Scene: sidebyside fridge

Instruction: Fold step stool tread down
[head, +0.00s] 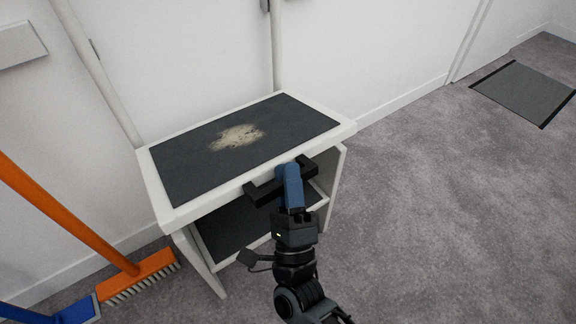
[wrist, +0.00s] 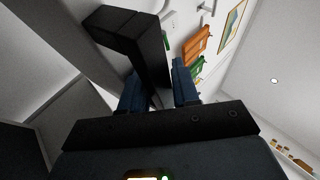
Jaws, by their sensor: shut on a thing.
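The step stool has a white frame and a dark top tread (head: 185,172) with a pale worn patch, lying about flat. A lower dark surface (head: 232,228) shows beneath it, between the white side panels. A black bar handle (head: 326,170) is at the front edge under the top. My gripper (head: 289,172) has blue fingers and reaches that edge from the front. In the wrist view the black handle (wrist: 140,42) runs between the two blue fingers, and my gripper (wrist: 160,85) is shut on it. My fingers and wrist hide the middle of the handle in the head view.
An orange broom (head: 70,222) leans at the left, its bristle head on the floor beside the stool, near a blue dustpan (head: 72,313). White doors and walls stand close behind. Grey carpet (head: 430,190) is clear to the right, with a dark mat (head: 525,92) further back.

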